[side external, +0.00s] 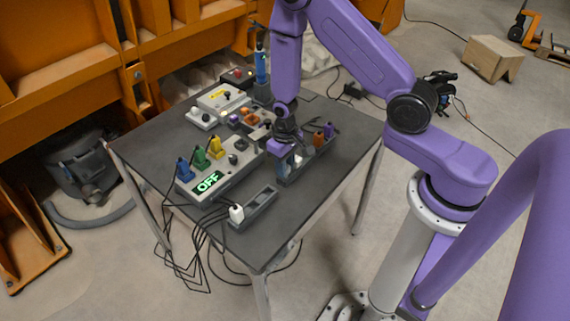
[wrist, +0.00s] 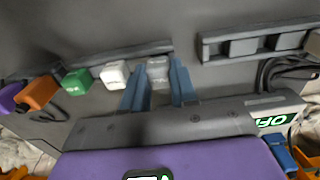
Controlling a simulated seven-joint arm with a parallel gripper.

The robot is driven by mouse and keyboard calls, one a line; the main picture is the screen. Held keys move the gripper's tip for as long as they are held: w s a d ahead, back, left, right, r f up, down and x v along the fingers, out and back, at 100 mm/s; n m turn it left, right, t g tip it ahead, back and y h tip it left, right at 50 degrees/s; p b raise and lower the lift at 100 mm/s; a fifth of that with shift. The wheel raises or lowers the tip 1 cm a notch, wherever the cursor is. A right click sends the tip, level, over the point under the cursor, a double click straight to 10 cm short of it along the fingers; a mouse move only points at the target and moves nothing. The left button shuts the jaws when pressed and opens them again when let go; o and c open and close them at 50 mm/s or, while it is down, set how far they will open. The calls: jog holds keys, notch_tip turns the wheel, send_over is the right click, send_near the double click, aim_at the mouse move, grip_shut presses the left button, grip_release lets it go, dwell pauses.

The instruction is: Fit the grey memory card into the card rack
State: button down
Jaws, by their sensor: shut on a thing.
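The grey memory card (wrist: 158,72) is between the two blue fingers of my gripper (wrist: 158,92), which is shut on it. In the side view my gripper (side external: 289,152) is low over the near left part of the card rack (side external: 310,160). In the wrist view the rack's dark wall (wrist: 100,57) runs just behind the card, near its right end. A white card (wrist: 115,74), a green card (wrist: 77,82), an orange card (wrist: 38,92) and a purple card (wrist: 9,97) stand in a row to the left. I cannot tell how deep the grey card sits.
A grey box with an OFF display (side external: 209,182) and coloured plugs is left of the rack. More devices (side external: 217,100) stand behind. The table's right side is clear.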

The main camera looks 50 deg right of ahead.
jog(key=shift+f, duration=0.55)
jog(key=shift+c, duration=1.6)
grip_release()
jog(key=shift+r, duration=4)
